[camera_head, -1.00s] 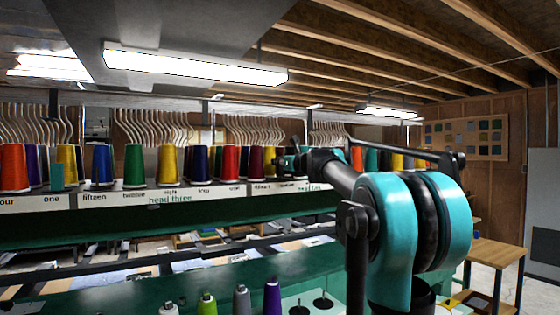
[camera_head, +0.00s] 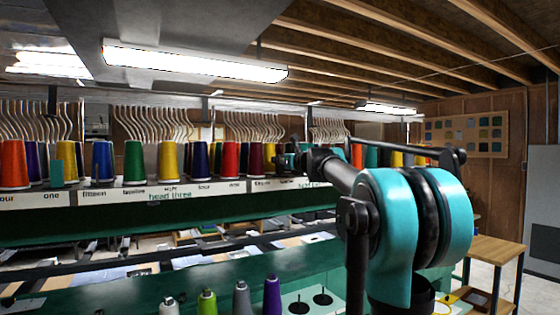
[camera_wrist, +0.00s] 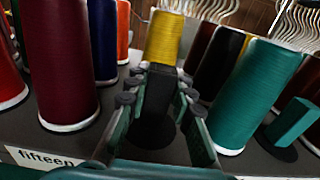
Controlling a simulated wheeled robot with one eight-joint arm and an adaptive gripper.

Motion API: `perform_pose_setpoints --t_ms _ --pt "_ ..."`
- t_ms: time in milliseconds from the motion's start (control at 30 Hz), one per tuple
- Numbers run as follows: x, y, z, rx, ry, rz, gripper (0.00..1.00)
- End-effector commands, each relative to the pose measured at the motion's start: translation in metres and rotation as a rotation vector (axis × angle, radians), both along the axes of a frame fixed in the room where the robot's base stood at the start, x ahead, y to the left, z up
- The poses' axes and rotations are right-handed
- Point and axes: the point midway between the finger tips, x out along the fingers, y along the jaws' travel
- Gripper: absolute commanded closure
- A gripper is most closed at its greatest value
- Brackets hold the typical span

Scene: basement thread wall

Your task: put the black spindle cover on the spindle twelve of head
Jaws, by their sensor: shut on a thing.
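My gripper (camera_wrist: 158,88) is shut on the black spindle cover (camera_wrist: 154,108), which stands upright between the fingers in the wrist view. The cover's lower end is at the dark thread shelf, between a maroon cone (camera_wrist: 66,60) and a teal cone (camera_wrist: 255,92). I cannot tell whether it is seated on a spindle, since the spindle is hidden. The label "fifteen" (camera_wrist: 45,159) shows under the maroon cone; the label below the cover is hidden by my gripper. In the head view my gripper (camera_head: 287,161) is small and dark, at the rack right of the "head three" label (camera_head: 170,197).
A yellow cone (camera_wrist: 164,38) stands close behind the cover. A small teal cover (camera_wrist: 294,122) stands right of the teal cone. Several cones line the rack. Several cones, including a purple one (camera_head: 272,295), and bare spindles (camera_head: 322,297) are on the lower green table.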

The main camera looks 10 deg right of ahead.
Motion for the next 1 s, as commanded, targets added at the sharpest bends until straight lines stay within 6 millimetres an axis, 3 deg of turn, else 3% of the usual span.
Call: perform_pose_setpoints --t_ms 67,100,267,667,1000 --pt "0.0 0.0 0.0 0.0 0.0 0.0 0.91" --pt "0.0 0.0 0.0 0.0 0.0 0.0 0.74" --pt "0.0 0.0 0.0 0.0 0.0 0.0 0.54" --pt "-0.005 -0.002 0.0 0.0 0.0 -0.001 0.53" --pt "-0.06 -0.022 0.0 0.0 0.0 -0.002 0.53"
